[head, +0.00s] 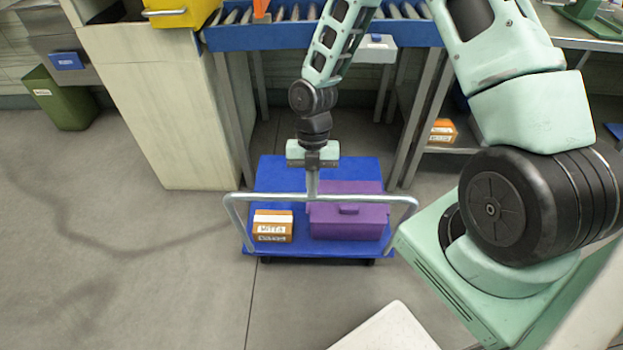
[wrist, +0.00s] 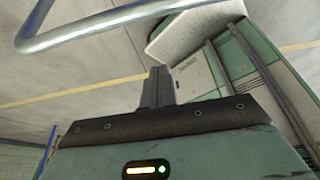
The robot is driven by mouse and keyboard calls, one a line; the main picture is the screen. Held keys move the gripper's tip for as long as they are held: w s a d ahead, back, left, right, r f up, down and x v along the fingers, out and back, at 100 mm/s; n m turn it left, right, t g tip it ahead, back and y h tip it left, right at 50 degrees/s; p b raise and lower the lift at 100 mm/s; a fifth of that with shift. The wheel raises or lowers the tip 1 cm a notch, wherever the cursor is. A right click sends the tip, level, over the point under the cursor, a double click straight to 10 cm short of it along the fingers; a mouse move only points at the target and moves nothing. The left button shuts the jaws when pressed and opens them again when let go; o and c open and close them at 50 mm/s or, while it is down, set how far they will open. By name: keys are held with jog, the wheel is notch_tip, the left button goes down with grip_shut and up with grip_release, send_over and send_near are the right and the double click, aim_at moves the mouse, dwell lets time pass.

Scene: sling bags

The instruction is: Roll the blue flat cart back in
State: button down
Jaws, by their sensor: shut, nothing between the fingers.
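The blue flat cart (head: 275,178) stands on the floor, its far end at the opening below the roller conveyor. Its grey tube handle (head: 235,197) rises at the near end; it also shows at the top of the wrist view (wrist: 110,20). An orange labelled box (head: 272,227) and a purple case (head: 350,220) ride on the deck. My gripper (head: 312,190) points down over the cart, close to the handle bar in the picture. Its fingers (wrist: 158,85) are together and empty in the wrist view, apart from the handle. Whether a fingertip touches the bar cannot be told.
The blue roller conveyor (head: 325,36) stands behind the cart on grey legs (head: 420,115). A pale cabinet (head: 150,110) is left of the opening, and an orange box (head: 442,130) sits on a low shelf to the right. Floor at the left is clear.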

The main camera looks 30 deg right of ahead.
notch_tip(320, 180, down, 7)
jog(key=w+d, duration=0.1)
jog(key=shift+w+r, duration=0.15)
jog(key=shift+w, duration=0.1)
dwell(0.4)
